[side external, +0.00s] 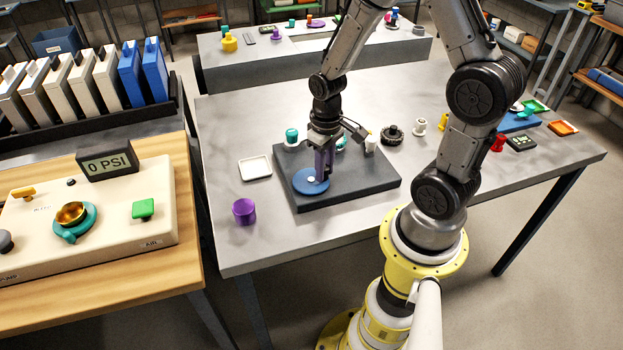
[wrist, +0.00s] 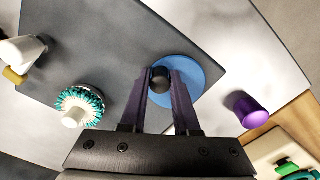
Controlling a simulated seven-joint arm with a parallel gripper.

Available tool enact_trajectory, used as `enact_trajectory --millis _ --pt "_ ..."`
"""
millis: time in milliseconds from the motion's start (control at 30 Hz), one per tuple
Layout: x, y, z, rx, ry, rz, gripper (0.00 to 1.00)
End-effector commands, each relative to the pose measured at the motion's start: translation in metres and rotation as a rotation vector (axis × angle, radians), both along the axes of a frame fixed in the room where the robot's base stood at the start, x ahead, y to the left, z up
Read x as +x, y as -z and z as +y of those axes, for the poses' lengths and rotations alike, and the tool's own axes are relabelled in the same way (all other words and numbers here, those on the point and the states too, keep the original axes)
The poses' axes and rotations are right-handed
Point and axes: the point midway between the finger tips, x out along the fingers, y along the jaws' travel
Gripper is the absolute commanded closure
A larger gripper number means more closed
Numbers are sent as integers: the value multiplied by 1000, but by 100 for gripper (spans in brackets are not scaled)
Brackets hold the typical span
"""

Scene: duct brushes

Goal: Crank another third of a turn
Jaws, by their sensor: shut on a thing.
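A blue disc (side external: 305,184) lies on the dark grey base plate (side external: 370,187) on the metal table. A white spot shows near the disc's middle. In the wrist view the blue disc (wrist: 204,72) carries a dark round knob (wrist: 160,78). My gripper (side external: 325,178) points down over the right part of the disc. In the wrist view my gripper's purple fingers (wrist: 161,84) stand on either side of the knob and are closed on it. The fingers hide the knob in the side view.
A purple cup (side external: 244,211) stands left of the plate, near a white tray (side external: 255,168). A black toothed part (side external: 392,135) sits behind the plate. The table's front is clear.

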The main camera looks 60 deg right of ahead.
Motion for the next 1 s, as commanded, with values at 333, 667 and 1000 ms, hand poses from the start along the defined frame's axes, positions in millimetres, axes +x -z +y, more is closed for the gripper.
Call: enact_trajectory --millis 333,667,1000 --pt "10 -1 -9 -1 1 -5 100" --pt "17 -1 -12 -2 1 -6 100" --pt "23 -1 -13 -1 1 -5 100"
